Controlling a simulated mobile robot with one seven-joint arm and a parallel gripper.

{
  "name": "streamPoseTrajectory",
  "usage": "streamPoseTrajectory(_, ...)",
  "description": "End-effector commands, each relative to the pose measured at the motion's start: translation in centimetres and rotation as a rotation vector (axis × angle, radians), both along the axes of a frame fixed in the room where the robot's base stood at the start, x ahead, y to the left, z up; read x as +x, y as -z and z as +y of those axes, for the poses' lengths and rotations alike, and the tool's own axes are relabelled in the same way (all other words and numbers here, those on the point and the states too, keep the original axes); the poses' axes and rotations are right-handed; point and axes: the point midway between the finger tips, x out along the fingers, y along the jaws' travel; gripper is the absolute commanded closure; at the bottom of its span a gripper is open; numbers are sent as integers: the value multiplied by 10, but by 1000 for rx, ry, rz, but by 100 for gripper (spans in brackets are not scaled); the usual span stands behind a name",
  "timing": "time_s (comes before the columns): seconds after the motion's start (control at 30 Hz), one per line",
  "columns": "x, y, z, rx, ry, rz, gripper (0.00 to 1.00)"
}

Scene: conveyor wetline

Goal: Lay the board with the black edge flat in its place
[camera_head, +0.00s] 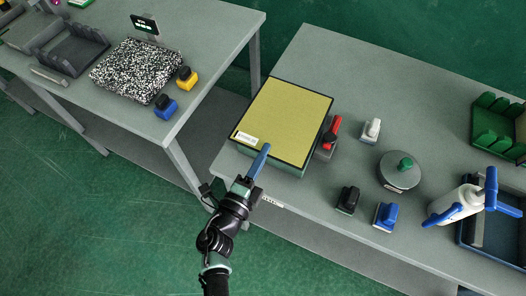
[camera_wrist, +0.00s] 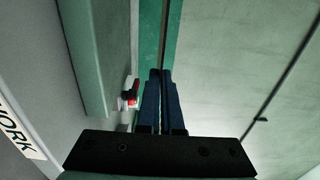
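The board with the black edge (camera_head: 284,118) is a yellow-olive panel with a white label near its front left corner. In the head view it is over a green box-like block (camera_head: 291,170), whose front side shows below the board. My gripper (camera_head: 262,155) is at the board's front edge, its blue fingers close together. In the wrist view my gripper (camera_wrist: 165,75) is closed around a thin edge-on strip, which looks like the board's edge. The block (camera_wrist: 84,50) appears to the left there, apart from that strip. Most of the block's top is hidden by the board.
A red-handled item (camera_head: 329,138) stands close to the board's right side, with a white bottle-like item (camera_head: 371,130) beyond. A round grey piece (camera_head: 399,172), black (camera_head: 347,199) and blue (camera_head: 385,216) items are further right. Another table (camera_head: 205,50) stands left, across a gap.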

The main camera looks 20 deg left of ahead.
Motion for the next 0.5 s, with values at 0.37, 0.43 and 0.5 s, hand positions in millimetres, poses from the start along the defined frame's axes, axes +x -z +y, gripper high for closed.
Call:
streamPoseTrajectory(0.37, 1, 42, 1, 0, 0, -3, 100)
streamPoseTrajectory(0.43, 0, 48, 1, 0, 0, -2, 100)
streamPoseTrajectory(0.5, 1, 55, 1, -1, -1, -2, 100)
